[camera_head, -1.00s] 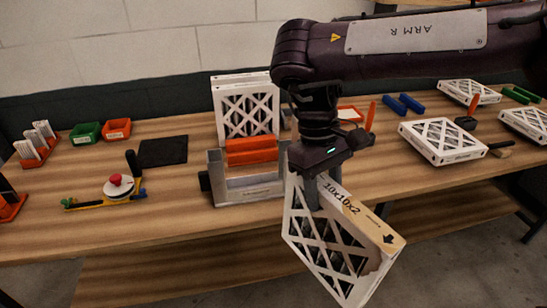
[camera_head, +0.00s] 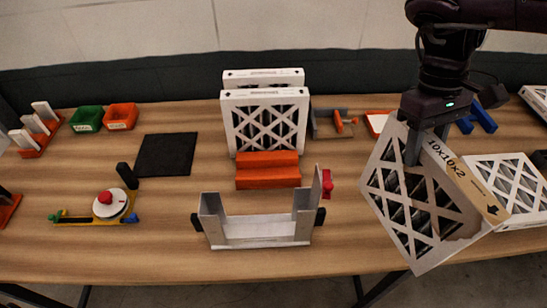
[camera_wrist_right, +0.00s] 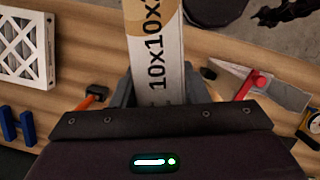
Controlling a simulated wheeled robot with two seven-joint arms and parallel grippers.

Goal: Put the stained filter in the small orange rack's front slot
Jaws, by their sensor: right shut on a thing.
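My right gripper (camera_head: 428,150) is shut on the top edge of a white filter (camera_head: 420,200) marked 10x10x2. Its cardboard edge has a tan patch and an arrow; the same edge shows between the fingers in the right wrist view (camera_wrist_right: 156,60). The filter hangs tilted, raised at the table's right front. A low orange ridged block (camera_head: 268,172), possibly the small rack, sits mid-table. Two white filters (camera_head: 265,122) stand upright behind it; whether they sit in its slots is hidden. Another small orange rack (camera_head: 38,145) at far left holds several thin white panels. My left gripper is out of view.
A grey metal open-topped fixture (camera_head: 260,232) stands in front of the orange block, with a red clamp (camera_head: 327,184) beside it. A white filter (camera_head: 510,185) lies flat at right. Green (camera_head: 88,118) and orange (camera_head: 121,115) bins, a black mat (camera_head: 166,155) and a dial fixture (camera_head: 110,203) stand left.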

